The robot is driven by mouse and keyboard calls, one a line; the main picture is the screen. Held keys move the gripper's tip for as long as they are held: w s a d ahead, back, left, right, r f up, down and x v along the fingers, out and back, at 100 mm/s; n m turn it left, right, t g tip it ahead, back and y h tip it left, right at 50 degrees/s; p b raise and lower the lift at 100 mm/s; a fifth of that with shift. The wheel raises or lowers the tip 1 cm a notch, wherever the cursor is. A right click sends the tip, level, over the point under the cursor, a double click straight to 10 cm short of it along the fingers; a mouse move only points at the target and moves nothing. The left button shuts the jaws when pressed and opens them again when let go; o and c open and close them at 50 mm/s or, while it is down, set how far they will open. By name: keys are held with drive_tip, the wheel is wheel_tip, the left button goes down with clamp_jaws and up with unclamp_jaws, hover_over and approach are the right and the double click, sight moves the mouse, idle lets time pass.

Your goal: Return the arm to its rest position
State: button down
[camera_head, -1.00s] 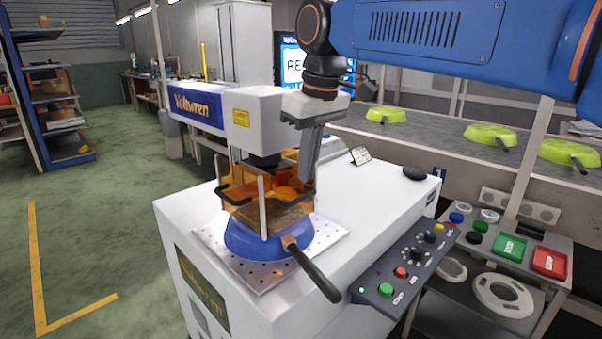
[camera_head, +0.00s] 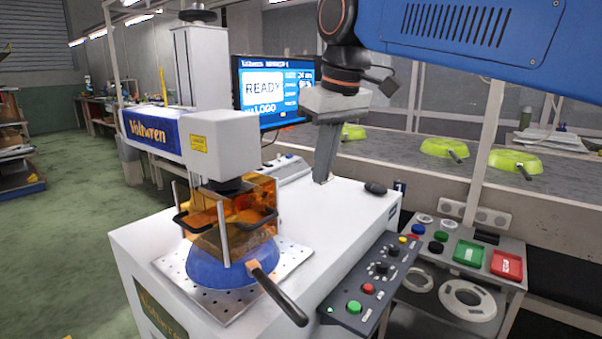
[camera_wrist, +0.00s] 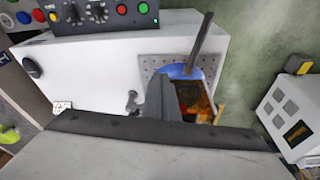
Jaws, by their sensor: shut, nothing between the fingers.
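My gripper (camera_head: 323,165) is shut and empty, pointing down above the white machine top (camera_head: 335,205), to the right of the orange guard box. Its shut fingers also show in the wrist view (camera_wrist: 160,98). The blue pan (camera_head: 225,268) sits on the perforated plate (camera_head: 185,272) under the amber guard (camera_head: 255,190), its dark handle sticking out towards the front right. The pan and guard show in the wrist view (camera_wrist: 183,71) beyond the fingers. My gripper is apart from the pan and guard in the head view.
The marking head (camera_head: 222,145) overhangs the guard. A monitor (camera_head: 265,90) reading READY stands behind. Green pans (camera_head: 443,148) lie on the conveyor at the back right.

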drive_tip(key=s+d+f+m+t, duration=0.15)
drive_tip(key=s+d+f, duration=0.25)
drive_tip(key=d+f, duration=0.4)
drive_tip(key=s+d+f+m, duration=0.3)
drive_tip(key=d+f, duration=0.3)
drive_tip(key=d, duration=0.3)
drive_tip(key=s+d+f+m+h, duration=0.1)
drive_tip(key=s+d+f, duration=0.3)
drive_tip(key=f, duration=0.4)
drive_tip(key=s+d+f+m+t, duration=0.1)
drive_tip(key=s+d+f+m, duration=0.2)
drive_tip(key=s+d+f, duration=0.2)
wheel_tip(320, 180, down, 3)
drive_tip(key=shift+s+r+h, duration=0.1)
drive_tip(key=shift+s+h, duration=0.3)
drive_tip(key=shift+s, duration=0.15)
